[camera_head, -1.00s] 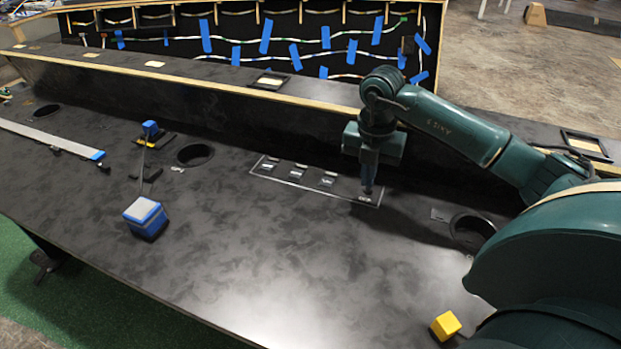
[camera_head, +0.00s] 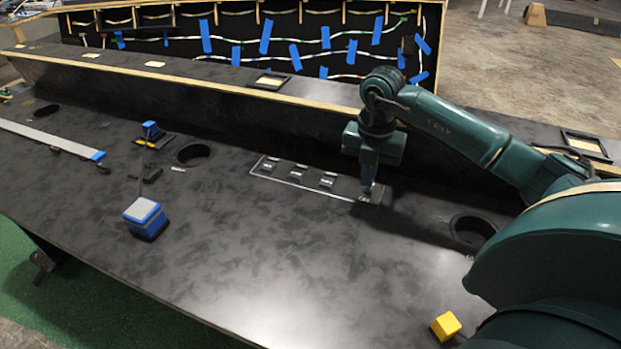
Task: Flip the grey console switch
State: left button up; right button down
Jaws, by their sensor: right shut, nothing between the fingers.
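A row of small switches lies in a white-outlined panel (camera_head: 284,181) on the black console (camera_head: 240,255). Three of them show clearly: a left one (camera_head: 270,164), a middle one (camera_head: 298,172) and a right one (camera_head: 328,180). My right gripper (camera_head: 368,193) points down at the panel's right end, its fingers shut and empty. Its tips are at or just above the spot of the rightmost switch, which they largely hide. I cannot tell whether they touch it, nor which switch is the grey one. My left gripper is not in view.
A blue-and-grey cube (camera_head: 146,217) and a yellow cube (camera_head: 446,326) sit on the console. Round holes open left (camera_head: 193,154) and right (camera_head: 473,230) of the panel. A raised ledge (camera_head: 200,92) runs behind. The front middle is clear.

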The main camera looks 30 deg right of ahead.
jog(key=shift+f, duration=0.15)
dwell(0.3)
jog(key=shift+f+b, duration=0.45)
jog(key=shift+f, duration=0.2)
jog(key=shift+f, duration=0.15)
jog(key=shift+w+d+r, duration=0.1)
jog(key=shift+d+r, duration=0.1)
jog(key=shift+w+d+r, duration=0.3)
jog(key=shift+d, duration=0.2)
jog(key=shift+w+d+f, duration=0.4)
jog(key=shift+d, duration=0.1)
